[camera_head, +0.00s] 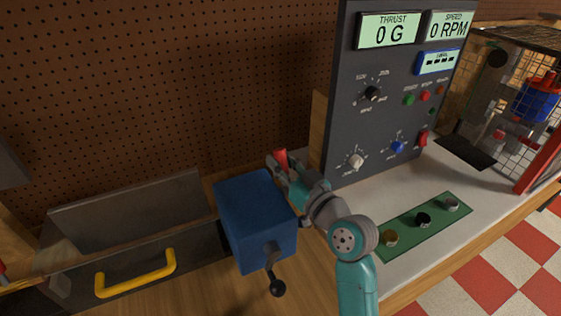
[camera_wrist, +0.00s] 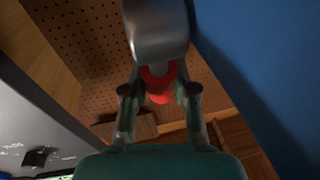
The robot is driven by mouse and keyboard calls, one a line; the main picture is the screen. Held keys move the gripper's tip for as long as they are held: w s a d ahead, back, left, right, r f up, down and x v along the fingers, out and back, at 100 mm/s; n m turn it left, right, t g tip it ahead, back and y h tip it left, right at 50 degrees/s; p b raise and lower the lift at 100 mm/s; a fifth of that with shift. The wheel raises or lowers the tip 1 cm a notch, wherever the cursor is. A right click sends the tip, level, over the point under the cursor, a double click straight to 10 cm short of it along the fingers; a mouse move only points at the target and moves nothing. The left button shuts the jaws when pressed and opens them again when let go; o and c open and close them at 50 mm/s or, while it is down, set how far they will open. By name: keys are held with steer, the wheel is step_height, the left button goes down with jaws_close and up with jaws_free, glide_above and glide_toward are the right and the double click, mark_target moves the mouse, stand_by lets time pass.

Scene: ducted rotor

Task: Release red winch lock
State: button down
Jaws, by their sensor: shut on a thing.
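The red winch lock (camera_head: 281,158) stands at the back right edge of the blue winch box (camera_head: 257,215). In the wrist view the red lock (camera_wrist: 159,84) shows between the fingers, partly hidden by a grey metal cylinder (camera_wrist: 156,28) in front of it. My gripper (camera_head: 280,172) is at the lock, with its fingers shut on it. In the wrist view my gripper (camera_wrist: 159,92) has one finger on each side of the red part. The winch's dark crank handle (camera_head: 275,286) hangs at the box's front.
A dark control panel (camera_head: 345,130) with dials stands right of my arm. A green strip (camera_head: 408,226) with several knobs lies on the bench. A tray with a yellow handle (camera_head: 137,273) is at the left. A caged rotor (camera_head: 535,100) stands at the far right.

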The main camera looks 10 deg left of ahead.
steer(key=shift+s+d+r+t+y, duration=0.2)
steer(key=shift+s+d+t+y, duration=0.1)
steer(key=shift+s+t+y, duration=0.25)
steer(key=shift+w, duration=0.1)
steer(key=c, duration=0.9)
jaws_free()
steer(key=v, duration=1.2)
steer(key=shift+f, duration=0.1)
